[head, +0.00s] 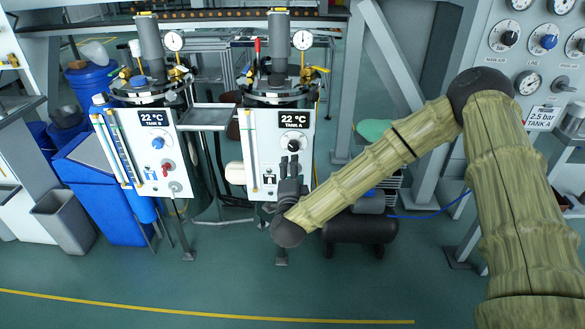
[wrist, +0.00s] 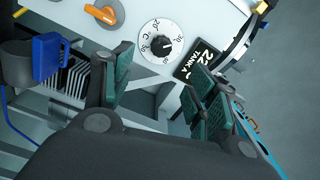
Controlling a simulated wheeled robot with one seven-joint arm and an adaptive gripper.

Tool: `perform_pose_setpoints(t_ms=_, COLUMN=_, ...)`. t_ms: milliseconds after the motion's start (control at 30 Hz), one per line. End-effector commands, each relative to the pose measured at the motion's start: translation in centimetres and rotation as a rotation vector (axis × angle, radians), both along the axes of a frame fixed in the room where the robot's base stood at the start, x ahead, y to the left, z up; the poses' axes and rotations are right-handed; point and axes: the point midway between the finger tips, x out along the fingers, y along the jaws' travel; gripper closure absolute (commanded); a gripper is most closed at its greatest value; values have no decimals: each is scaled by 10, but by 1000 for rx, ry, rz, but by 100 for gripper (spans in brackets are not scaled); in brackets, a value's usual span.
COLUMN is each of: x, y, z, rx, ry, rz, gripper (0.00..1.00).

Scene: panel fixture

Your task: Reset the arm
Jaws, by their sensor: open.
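My gripper (head: 289,166) is in front of the white Tank A panel (head: 308,158), pointing up just below its black temperature knob (head: 292,145). The wrist view shows my gripper (wrist: 160,82) with its two padded fingers spread apart and nothing between them. The temperature knob (wrist: 161,44) with its numbered dial lies beyond the fingertips, and a gap appears between them. My arm reaches in from the right, bent at a high elbow. My gripper hides part of the lower panel.
The Tank B panel (head: 155,150) stands to the left, with blue bins (head: 100,190) beyond it. A dark cylinder (head: 355,232) lies low beside my wrist. A gauge panel (head: 525,50) stands behind my elbow. The front floor (head: 200,285) is clear.

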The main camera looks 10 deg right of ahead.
Motion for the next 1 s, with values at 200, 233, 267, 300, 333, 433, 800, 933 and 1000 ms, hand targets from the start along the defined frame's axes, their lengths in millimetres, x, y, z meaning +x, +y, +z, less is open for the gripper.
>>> perform_pose_setpoints(t_ms=200, x=0, y=0, z=0, rx=0, ry=0, rz=0, gripper=42)
perform_pose_setpoints(t_ms=233, x=0, y=0, z=0, rx=0, ry=0, rz=0, gripper=42)
perform_pose_setpoints(t_ms=267, x=0, y=0, z=0, rx=0, ry=0, rz=0, gripper=42)
perform_pose_setpoints(t_ms=300, x=0, y=0, z=0, rx=0, ry=0, rz=0, gripper=42)
perform_pose_setpoints(t_ms=333, x=0, y=0, z=0, rx=0, ry=0, rz=0, gripper=42)
perform_pose_setpoints(t_ms=433, x=-2, y=2, z=-4, rx=-7, ry=9, rz=9, gripper=42)
perform_pose_setpoints(t_ms=800, x=-81, y=50, z=-139, rx=-245, ry=363, rz=310, gripper=42)
perform_pose_setpoints(t_ms=933, x=-131, y=58, z=-195, rx=-353, ry=527, rz=451, gripper=42)
perform_pose_setpoints(t_ms=1000, x=-160, y=58, z=-222, rx=-411, ry=614, rz=525, gripper=42)
